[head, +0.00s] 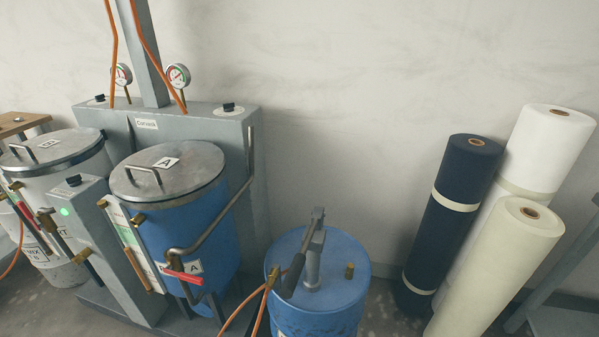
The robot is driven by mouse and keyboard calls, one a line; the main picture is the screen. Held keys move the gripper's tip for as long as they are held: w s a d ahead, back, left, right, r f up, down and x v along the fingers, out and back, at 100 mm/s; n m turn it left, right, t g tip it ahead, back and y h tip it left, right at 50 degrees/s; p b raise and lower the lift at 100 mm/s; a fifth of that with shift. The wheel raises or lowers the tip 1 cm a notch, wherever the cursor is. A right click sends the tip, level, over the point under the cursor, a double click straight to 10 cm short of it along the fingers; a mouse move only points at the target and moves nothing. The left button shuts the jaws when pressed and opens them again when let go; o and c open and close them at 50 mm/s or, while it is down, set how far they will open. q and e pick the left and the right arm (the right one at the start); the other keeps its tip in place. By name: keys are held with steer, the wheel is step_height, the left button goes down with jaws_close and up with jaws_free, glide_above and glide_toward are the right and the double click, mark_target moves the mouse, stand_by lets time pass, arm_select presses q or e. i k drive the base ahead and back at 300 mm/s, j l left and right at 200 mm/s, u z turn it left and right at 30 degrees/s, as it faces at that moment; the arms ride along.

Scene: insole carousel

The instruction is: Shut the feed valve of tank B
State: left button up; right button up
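Tank B (75,172) stands at the far left, with a pale body and a grey metal lid (60,150) marked B. A red valve lever (23,214) shows low on its front, close to the left picture edge. The lever is small and partly crowded by pipework, so I cannot tell whether its valve is open or shut. Tank A (195,225), blue with a lid marked A, stands to its right. A bent pipe with a red lever (183,276) is at tank A's lower front. Neither of my grippers is in view.
A grey post (97,235) with a green light stands between the tanks. A blue drum (345,270) with a hand pump and orange hoses stands right of tank A. Navy (455,215) and white (550,150) rolls stand at the right. Two gauges sit behind the tanks.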

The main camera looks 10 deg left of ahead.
mark_target(22, 207)
steer(key=u, duration=2.15)
